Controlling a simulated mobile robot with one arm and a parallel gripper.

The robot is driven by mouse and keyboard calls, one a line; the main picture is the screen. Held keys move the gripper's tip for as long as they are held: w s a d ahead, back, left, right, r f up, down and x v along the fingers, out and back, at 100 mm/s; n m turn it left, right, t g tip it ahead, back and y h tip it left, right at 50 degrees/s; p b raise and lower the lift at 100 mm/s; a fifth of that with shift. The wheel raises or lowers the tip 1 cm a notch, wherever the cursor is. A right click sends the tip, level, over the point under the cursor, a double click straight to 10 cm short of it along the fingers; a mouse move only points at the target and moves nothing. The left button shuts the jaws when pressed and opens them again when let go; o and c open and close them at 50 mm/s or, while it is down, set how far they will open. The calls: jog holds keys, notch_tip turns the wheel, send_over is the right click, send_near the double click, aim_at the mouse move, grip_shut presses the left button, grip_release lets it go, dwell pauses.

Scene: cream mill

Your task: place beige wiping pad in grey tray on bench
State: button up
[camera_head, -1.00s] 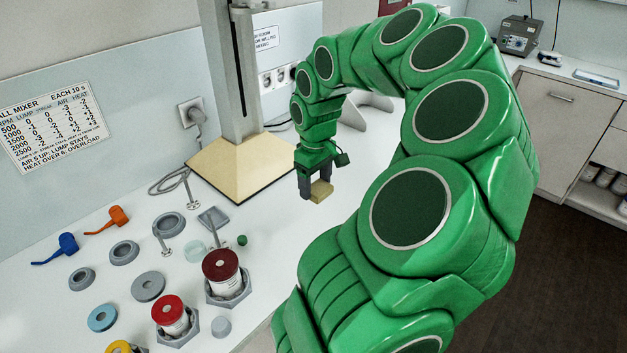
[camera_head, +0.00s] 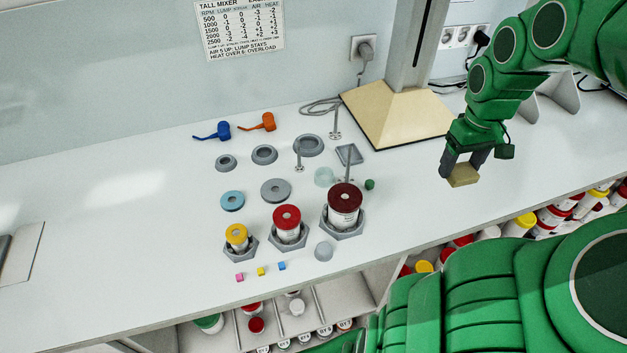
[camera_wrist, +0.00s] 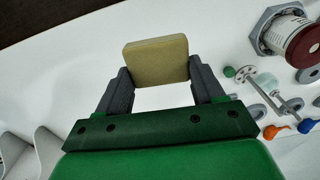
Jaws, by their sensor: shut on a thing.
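The beige wiping pad (camera_head: 463,176) is held between the dark fingers of my gripper (camera_head: 464,163), above the right part of the white bench. The wrist view shows the pad (camera_wrist: 156,60) across the fingertips of my gripper (camera_wrist: 160,80), with a finger at each side. The small grey tray (camera_head: 349,154) lies flat on the bench, left of my gripper and in front of the mixer stand. A thin metal stirrer stands in front of part of the tray.
The mixer stand with its beige base (camera_head: 398,116) is behind and left of my gripper. A dark red-lidded jar (camera_head: 344,203), a small green piece (camera_head: 370,184) and a clear cup (camera_head: 324,177) are near the tray.

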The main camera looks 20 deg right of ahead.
jog(key=w+a+f+m, duration=0.1)
jog(key=w+a+m, duration=0.25)
jog(key=w, duration=0.35)
jog(key=w+a+m, duration=0.3)
jog(key=w+m, duration=0.2)
jog(key=w, duration=0.1)
jog(key=m, duration=0.9)
send_near(333, 160)
jog(key=shift+f, duration=3.05)
jog(key=shift+f, duration=0.1)
jog(key=o, duration=0.8)
